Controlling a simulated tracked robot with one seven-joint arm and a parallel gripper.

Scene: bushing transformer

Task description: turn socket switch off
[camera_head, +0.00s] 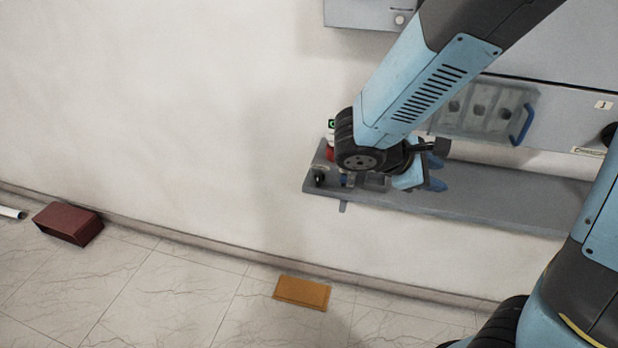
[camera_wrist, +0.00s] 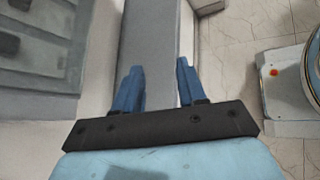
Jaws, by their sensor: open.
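My gripper (camera_head: 436,172) is open and empty, just above a grey shelf (camera_head: 500,205) on the wall. In the wrist view its two blue fingers (camera_wrist: 158,85) are spread apart, with the shelf (camera_wrist: 158,35) behind them. A grey panel (camera_head: 560,95) stands above the shelf and carries a grey unit (camera_head: 485,106) with several recessed parts and a blue handle (camera_head: 522,125). In the wrist view, grey panel hardware (camera_wrist: 40,50) with dark blocks is at left, apart from the fingers. I cannot tell which part is the socket switch.
A red and white item with a green mark (camera_head: 331,127) stands at the shelf's left end, partly hidden by my arm. A grey box (camera_head: 362,13) is on the wall above. A dark red block (camera_head: 68,224) and an orange block (camera_head: 302,293) lie on the floor. The left wall is bare.

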